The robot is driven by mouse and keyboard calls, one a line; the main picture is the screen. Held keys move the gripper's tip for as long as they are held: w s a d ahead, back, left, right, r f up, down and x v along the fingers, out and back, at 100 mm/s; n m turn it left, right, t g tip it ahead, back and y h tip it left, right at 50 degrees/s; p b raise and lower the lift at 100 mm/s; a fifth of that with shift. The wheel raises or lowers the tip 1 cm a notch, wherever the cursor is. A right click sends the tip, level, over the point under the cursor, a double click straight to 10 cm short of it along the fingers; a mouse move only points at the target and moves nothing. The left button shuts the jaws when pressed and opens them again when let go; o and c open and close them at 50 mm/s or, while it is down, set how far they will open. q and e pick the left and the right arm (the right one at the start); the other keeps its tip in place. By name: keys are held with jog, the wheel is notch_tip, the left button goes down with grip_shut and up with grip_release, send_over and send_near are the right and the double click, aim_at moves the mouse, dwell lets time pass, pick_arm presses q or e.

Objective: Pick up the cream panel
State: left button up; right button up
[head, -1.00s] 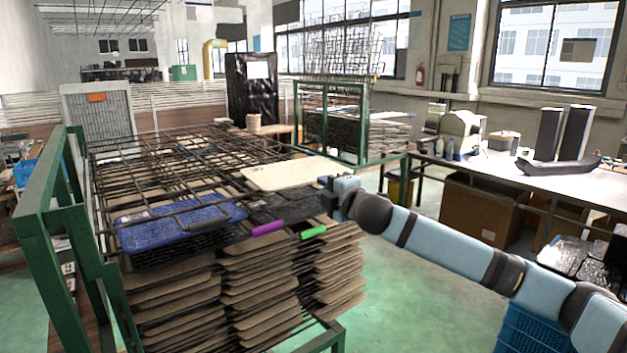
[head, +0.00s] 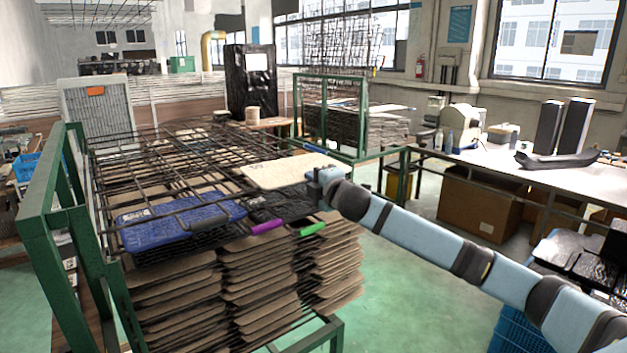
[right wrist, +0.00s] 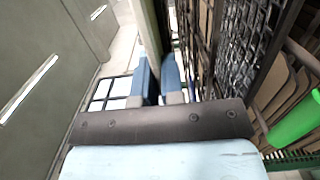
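In the right wrist view the panel (right wrist: 149,28) shows nearly edge-on as a pale strip running down to the fingertips. The two blue fingers of my right gripper (right wrist: 158,62) stand a little apart, with a narrow gap between them. I see no firm grip on the panel. My left gripper is not in view.
Brown panels are stacked below.

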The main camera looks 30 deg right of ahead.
grip_shut()
jog(key=shift+r, duration=0.15)
notch_tip(320, 180, up, 3)
jog(key=p, duration=0.2)
jog(key=shift+f+p, duration=0.2)
jog(key=shift+p, duration=0.2)
jog(key=shift+f, duration=0.15)
jog(key=s+r, duration=0.4)
jog(key=s, duration=0.4)
dwell(0.9)
